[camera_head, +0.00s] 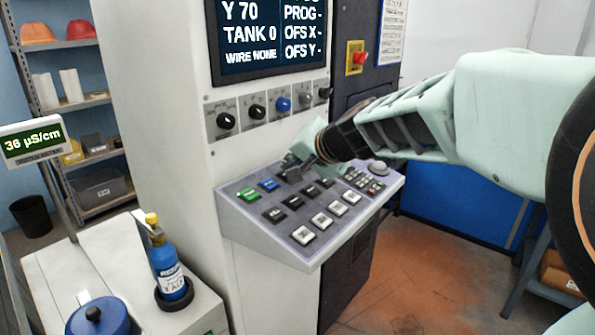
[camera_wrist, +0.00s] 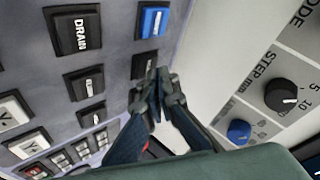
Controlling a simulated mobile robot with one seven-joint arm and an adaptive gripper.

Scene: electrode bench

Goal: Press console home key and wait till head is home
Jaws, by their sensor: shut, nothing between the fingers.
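The grey sloped console keypad (camera_head: 258,232) carries green, blue, black and white keys. My gripper (camera_head: 297,165) is shut and empty at the keypad's back edge. In the wrist view its fingertips (camera_wrist: 156,84) are beside a black key (camera_wrist: 145,65) in the row with the blue key (camera_wrist: 153,21), partly overlapping its lower edge. I cannot tell whether they touch it. This key's label is too small to read, and no key is legibly marked home. The console screen (camera_head: 268,38) reads Y 70, TANK 0, WIRE NONE; the machine head is not in view.
Several knobs (camera_head: 256,112) line the upright panel above the keypad, close to my gripper. A red switch (camera_head: 361,58) is on the dark cabinet. A blue bottle (camera_head: 168,262) stands on the white bench at left. Orange-stained floor is open at right.

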